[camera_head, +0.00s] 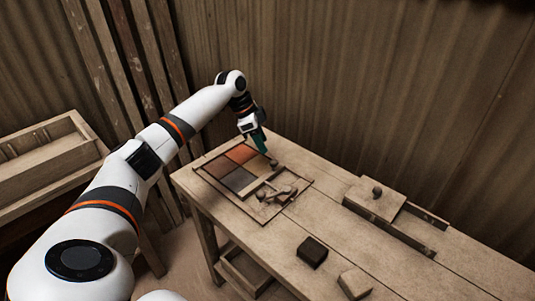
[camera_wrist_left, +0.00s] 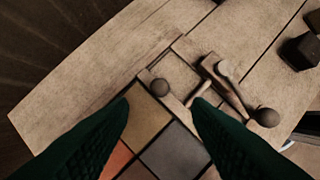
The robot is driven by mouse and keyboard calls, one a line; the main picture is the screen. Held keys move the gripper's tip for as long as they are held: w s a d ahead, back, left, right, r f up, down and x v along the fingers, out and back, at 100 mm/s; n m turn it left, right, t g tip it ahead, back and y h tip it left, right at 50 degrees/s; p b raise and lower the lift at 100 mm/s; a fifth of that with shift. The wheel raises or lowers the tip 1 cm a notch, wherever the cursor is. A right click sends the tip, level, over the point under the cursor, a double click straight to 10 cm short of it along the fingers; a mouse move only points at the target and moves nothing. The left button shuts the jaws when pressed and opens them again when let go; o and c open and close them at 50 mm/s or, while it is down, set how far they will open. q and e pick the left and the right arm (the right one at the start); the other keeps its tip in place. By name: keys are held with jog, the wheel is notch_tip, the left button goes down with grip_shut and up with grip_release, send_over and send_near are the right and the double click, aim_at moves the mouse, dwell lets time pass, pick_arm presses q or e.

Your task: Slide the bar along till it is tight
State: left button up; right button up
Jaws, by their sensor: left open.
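A shallow wooden frame (camera_head: 206,178) lies on the table and holds several coloured square tiles (camera_head: 239,179). A pale wooden bar (camera_head: 256,186) lies along the tiles' right edge; a round knob (camera_head: 273,162) is at its far end. In the wrist view the bar's knob (camera_wrist_left: 160,88) sits between and just beyond the fingertips. A wooden lever clamp (camera_head: 284,193) with a round knob stands right of the bar; it also shows in the wrist view (camera_wrist_left: 226,83). My left gripper (camera_head: 263,152) is open, green-fingered, above the bar's far end. Contact with the knob cannot be told.
A dark block (camera_head: 312,252) and a pale block (camera_head: 355,283) lie at the table's near edge. A wooden plate with a knob (camera_head: 376,198) sits over a slotted rail at the right. A wooden crate (camera_head: 45,160) stands at the left. A corrugated wall is behind the table.

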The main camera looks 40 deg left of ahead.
pick_arm(q)
jog(key=v, duration=0.4)
dwell(0.5)
